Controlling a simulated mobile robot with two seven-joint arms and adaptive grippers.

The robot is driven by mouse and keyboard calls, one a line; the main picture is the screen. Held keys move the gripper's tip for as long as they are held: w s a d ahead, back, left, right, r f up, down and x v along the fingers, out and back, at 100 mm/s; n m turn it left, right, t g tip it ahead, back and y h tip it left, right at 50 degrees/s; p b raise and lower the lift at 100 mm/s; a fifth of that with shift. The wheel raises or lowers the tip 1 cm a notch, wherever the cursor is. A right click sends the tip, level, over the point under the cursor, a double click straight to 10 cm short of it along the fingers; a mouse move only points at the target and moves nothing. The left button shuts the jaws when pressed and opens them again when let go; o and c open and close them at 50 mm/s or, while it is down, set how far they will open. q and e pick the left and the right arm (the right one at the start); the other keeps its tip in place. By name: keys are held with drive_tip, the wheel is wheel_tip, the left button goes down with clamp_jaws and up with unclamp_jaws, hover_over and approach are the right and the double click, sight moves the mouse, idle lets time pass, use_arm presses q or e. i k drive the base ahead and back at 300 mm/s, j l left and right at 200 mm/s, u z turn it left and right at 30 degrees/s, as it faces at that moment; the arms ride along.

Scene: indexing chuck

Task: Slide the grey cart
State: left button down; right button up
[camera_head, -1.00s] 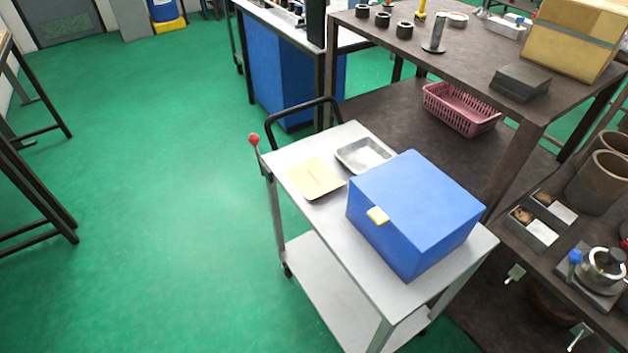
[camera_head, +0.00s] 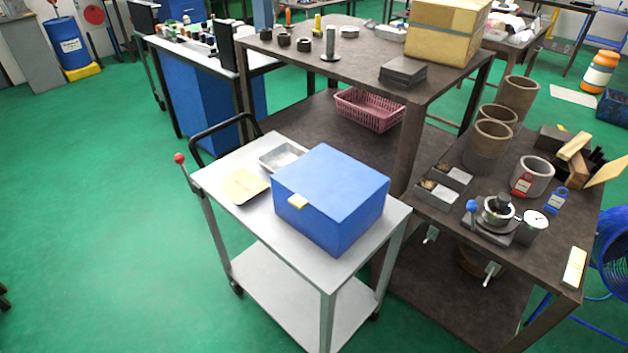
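The grey cart (camera_head: 233,207) stands on the green floor in the middle of the head view, close against the dark workbench. It has a top deck, a lower shelf (camera_head: 290,287), a black push handle (camera_head: 222,130) at its far end and a lever with a red knob (camera_head: 179,158) at its far left corner. On its top are a blue box (camera_head: 330,190) with a yellow latch, a shallow metal tray (camera_head: 284,150) and a yellowish folder or sheet (camera_head: 245,186). Neither of my grippers shows.
A dark workbench (camera_head: 350,52) with a cardboard box (camera_head: 447,32) stands behind the cart. A lower dark table (camera_head: 543,259) with a chuck fixture (camera_head: 497,210) and pipe sections stands right of it. A pink basket (camera_head: 369,109) sits on the shelf. The floor to the left is clear.

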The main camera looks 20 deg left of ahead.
sight(317, 297)
drive_tip(key=i+j+z, duration=0.1)
drive_tip(key=j+z, duration=0.2)
drive_tip(key=z, duration=0.15)
drive_tip(key=j+z, duration=0.3)
drive_tip(key=z, duration=0.15)
drive_tip(key=j+z, duration=0.3)
drive_tip(key=z, duration=0.15)
drive_tip(key=k+j, duration=0.1)
drive_tip(key=j, duration=0.5)
drive_tip(key=k+j, duration=0.1)
drive_tip(key=j, duration=1.05)
drive_tip(key=k+j, duration=0.15)
drive_tip(key=j, duration=0.4)
drive_tip(key=k+j, duration=0.1)
drive_tip(key=j, duration=0.5)
drive_tip(key=k+j, duration=0.1)
drive_tip(key=j, duration=0.45)
drive_tip(key=k+j, duration=0.1)
drive_tip(key=j, duration=1.05)
drive_tip(key=k, duration=0.05)
